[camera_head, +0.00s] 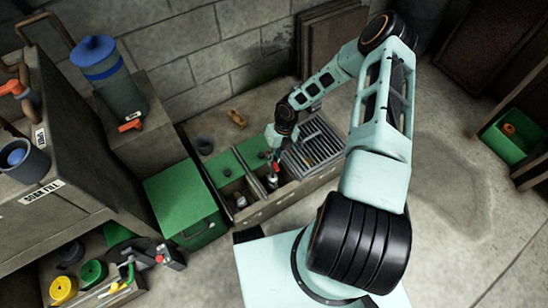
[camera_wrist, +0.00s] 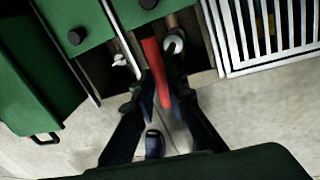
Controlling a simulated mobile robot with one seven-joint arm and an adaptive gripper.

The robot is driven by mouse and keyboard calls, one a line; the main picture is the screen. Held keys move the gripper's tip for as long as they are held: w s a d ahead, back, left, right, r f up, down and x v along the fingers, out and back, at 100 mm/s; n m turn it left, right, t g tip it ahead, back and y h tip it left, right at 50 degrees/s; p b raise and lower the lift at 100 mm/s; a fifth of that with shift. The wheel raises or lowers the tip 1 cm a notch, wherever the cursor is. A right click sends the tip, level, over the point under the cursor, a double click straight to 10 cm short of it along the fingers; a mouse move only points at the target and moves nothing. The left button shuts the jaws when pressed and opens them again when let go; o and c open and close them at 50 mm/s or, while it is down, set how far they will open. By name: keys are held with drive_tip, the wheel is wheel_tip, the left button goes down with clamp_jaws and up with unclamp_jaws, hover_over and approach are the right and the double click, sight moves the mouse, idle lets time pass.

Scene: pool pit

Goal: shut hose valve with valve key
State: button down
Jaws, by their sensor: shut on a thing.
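My gripper (camera_wrist: 160,88) is shut on a red bar-shaped tool, seemingly the valve key (camera_wrist: 153,58). The key reaches toward the opening beside a pipe with a pale round end (camera_wrist: 174,43). A small white fitting (camera_wrist: 120,61) sits left of the key in the wrist view. I cannot tell which is the hose valve, or whether the key touches it.
Green lids (camera_head: 222,168) cover part of the pit, and a metal grate (camera_head: 314,150) lies to the right. A green chest (camera_head: 184,205) stands close on the left. A cabinet (camera_head: 75,140) with pump parts is farther left.

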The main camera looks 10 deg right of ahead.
drive_tip(key=shift+f, duration=0.25)
drive_tip(key=shift+f+b, duration=0.4)
drive_tip(key=shift+b, duration=0.25)
drive_tip(key=shift+f+b, duration=0.45)
idle(0.3)
